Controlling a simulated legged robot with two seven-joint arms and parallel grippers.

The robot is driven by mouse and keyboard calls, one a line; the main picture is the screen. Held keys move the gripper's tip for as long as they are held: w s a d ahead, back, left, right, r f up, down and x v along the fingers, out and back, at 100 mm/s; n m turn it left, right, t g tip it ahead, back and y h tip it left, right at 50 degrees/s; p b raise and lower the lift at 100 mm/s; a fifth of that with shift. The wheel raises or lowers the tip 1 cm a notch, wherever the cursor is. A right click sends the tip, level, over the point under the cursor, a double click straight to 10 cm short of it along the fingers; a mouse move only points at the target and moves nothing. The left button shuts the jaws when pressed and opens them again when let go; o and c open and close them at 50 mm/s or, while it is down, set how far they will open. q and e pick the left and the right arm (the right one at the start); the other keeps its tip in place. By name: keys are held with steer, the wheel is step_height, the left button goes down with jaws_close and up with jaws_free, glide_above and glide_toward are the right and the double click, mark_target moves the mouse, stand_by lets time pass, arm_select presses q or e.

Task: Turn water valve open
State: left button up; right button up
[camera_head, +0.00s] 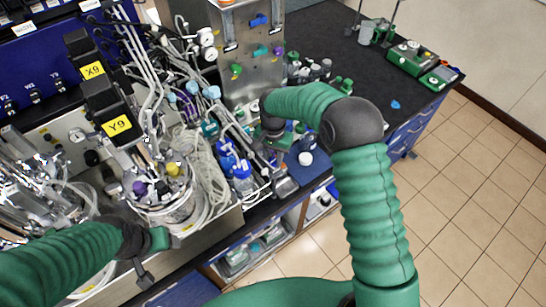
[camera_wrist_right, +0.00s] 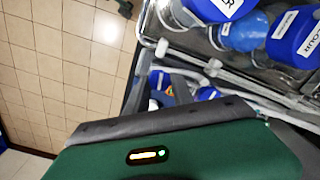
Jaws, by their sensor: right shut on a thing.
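A metal panel (camera_head: 245,45) at the top middle of the head view carries coloured valve handles: blue (camera_head: 258,20), green (camera_head: 236,70), teal (camera_head: 260,50) and purple (camera_head: 278,51). No label is readable, so I cannot tell which is the water valve. My right gripper (camera_head: 273,140) points down below the panel, right of the blue-capped bottles (camera_head: 235,160). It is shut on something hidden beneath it.
Blue-capped bottles (camera_wrist_right: 240,32) in a wire rack are close to my right wrist. The glass bioreactor vessel (camera_head: 170,205) with many tubes stands left of them. Green instruments (camera_head: 425,65) stand on the dark bench (camera_head: 345,65) at right. The tiled floor (camera_head: 480,190) is clear.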

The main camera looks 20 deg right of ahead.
jaws_close()
steer(key=n, duration=0.3)
steer(key=shift+n, duration=0.4)
steer(key=n, duration=0.3)
steer(key=shift+w+r+n, duration=0.1)
steer(key=shift+n, duration=0.3)
steer(key=n, duration=0.4)
steer(key=shift+n, duration=2.1)
